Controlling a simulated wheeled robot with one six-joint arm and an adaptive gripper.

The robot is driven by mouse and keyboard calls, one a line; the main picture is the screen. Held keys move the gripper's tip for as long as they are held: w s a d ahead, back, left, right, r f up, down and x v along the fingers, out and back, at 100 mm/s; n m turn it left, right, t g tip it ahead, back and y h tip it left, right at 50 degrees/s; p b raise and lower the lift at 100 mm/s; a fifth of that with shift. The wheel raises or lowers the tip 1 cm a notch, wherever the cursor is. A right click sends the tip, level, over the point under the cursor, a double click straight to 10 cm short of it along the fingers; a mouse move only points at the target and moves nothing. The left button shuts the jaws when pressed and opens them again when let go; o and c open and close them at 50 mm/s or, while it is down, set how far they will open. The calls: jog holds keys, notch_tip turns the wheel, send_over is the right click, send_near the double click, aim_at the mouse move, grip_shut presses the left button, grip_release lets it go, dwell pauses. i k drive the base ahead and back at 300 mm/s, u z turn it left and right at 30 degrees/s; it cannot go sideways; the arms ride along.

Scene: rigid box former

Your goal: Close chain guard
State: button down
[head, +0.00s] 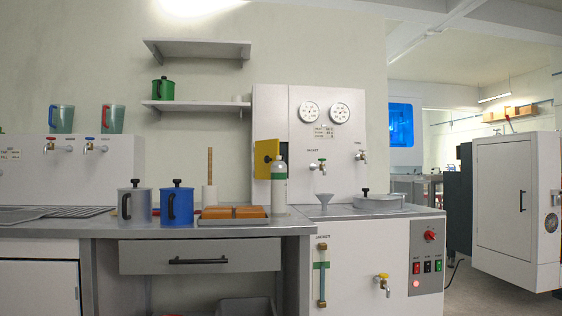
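No part in the head view can be clearly made out as the chain guard. A yellow panel (266,159) with a dark knob stands at the left of the white gauge cabinet (336,172) and looks swung out from it; I cannot tell if it is the guard. A white machine (506,210) at the right has a large door with a black handle (522,200), which looks shut. My gripper is not in view.
The counter (100,228) holds a grey jug (134,205), a blue jug (177,207), orange blocks (233,212) and a pale bottle (279,188). A lidded pan (379,202) sits on the right worktop. Open floor (470,297) lies between the control cabinet and the white machine.

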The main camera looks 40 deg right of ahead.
aim_at(266, 152)
jog(key=z, duration=1.05)
jog(key=i, duration=0.15)
jog(key=z, duration=0.05)
